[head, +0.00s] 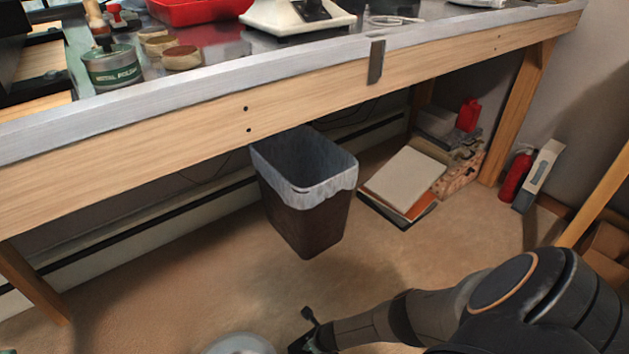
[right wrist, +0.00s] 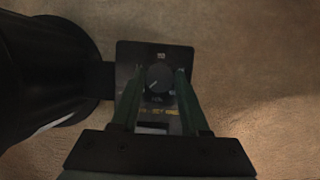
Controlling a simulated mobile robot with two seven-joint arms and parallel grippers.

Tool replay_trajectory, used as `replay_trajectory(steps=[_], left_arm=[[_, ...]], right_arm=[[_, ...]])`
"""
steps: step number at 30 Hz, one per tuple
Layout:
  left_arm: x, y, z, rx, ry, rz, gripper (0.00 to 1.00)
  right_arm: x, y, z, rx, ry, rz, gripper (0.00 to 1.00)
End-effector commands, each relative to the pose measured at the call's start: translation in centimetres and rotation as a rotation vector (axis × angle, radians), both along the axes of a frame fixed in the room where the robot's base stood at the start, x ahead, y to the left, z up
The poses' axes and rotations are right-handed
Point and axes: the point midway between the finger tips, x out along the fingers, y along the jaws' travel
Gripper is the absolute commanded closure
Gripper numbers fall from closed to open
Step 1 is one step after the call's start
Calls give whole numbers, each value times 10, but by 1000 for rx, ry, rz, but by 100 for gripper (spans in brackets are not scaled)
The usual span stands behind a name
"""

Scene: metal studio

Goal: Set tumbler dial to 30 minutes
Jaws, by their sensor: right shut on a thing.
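In the right wrist view, a round dark dial knob (right wrist: 158,80) sits on a black panel (right wrist: 126,56). A pale pointer line on it slants to the lower left. Small pale marks ring the knob, too small to read surely. My right gripper (right wrist: 160,74) has one green finger on each side of the knob and is shut on it. The large black drum-shaped body (right wrist: 48,70) lies left of the panel. In the head view my right arm reaches in from the lower right, and the dial cannot be made out. My left gripper is not in view.
A workbench (head: 300,98) with tins and a red tray (head: 195,10) spans the top. Under it stand a lined bin (head: 305,215), flat boxes (head: 404,180) and a fire extinguisher (head: 515,175). A pale round thing (head: 238,344) shows at the bottom edge. Carpet before the bin is clear.

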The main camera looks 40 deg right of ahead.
Motion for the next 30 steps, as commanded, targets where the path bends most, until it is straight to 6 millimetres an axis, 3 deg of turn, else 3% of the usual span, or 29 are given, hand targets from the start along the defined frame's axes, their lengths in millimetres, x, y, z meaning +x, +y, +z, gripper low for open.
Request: replay_trajectory(steps=[4,17,30], left_arm=[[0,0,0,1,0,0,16],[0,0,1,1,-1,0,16],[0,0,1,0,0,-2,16]], right_arm=[[0,0,0,0,0,0,100],[-1,1,0,0,1,-58,100],[0,3,-1,1,1,-374,100]])
